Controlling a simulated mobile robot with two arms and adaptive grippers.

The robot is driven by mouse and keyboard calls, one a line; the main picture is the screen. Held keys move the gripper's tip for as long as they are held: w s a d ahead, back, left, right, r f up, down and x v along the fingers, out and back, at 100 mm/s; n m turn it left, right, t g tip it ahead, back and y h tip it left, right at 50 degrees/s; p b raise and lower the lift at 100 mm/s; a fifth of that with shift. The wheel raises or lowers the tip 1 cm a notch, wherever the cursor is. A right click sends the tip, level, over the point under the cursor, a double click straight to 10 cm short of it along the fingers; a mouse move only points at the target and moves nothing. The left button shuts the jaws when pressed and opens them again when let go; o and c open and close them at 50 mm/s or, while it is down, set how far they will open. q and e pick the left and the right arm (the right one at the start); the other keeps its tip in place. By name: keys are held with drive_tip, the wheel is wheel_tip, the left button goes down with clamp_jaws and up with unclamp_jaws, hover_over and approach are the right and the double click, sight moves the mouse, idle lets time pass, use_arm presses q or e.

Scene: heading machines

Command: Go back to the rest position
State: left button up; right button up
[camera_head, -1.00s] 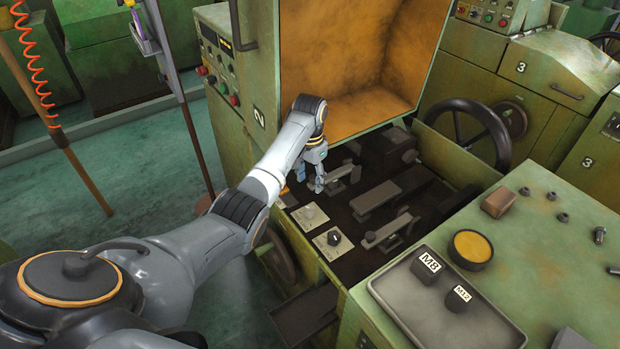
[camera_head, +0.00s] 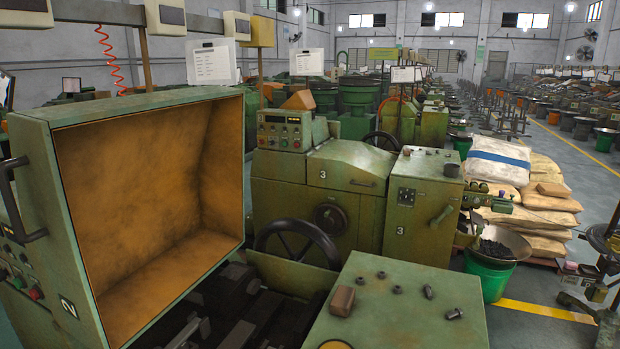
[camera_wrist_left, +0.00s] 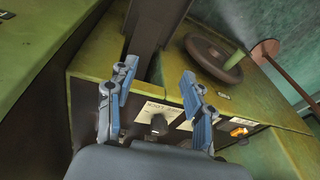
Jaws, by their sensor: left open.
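My left gripper (camera_wrist_left: 155,105) shows in the left wrist view with its two blue-grey fingers apart and nothing between them. Beyond the fingers are a dark knob (camera_wrist_left: 158,124) on a white labelled plate, a yellow-green machine edge and a dark handwheel (camera_wrist_left: 214,58). In the head view neither arm nor gripper shows. The green machine with the open orange-lined hood (camera_head: 150,180) stands at the left, marked 2.
A green machine marked 3 (camera_head: 335,190) with a handwheel (camera_head: 297,245) stands behind. A green bench top (camera_head: 400,310) with small parts is in front. A green bucket (camera_head: 488,275) and stacked sacks (camera_head: 535,195) stand at the right, beside an open aisle.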

use_arm(q)
drive_tip(key=s+d+r+t+h, duration=0.1)
drive_tip(key=s+d+r, duration=0.15)
drive_tip(key=s, duration=0.45)
drive_tip(key=s+d+r, duration=0.2)
drive_tip(key=s+r, duration=0.2)
drive_tip(key=s, duration=0.2)
wheel_tip(320, 180, down, 27)
drive_tip(key=s+g+b, duration=0.1)
drive_tip(key=b, duration=0.1)
drive_tip(key=s+a+f+g, duration=0.1)
drive_tip(key=s+a+f, duration=0.1)
drive_tip(key=s+f, duration=1.5)
drive_tip(key=shift+s+a+f+b, duration=0.25)
drive_tip(key=shift+a+f+b, duration=0.1)
drive_tip(key=shift+f, duration=0.2)
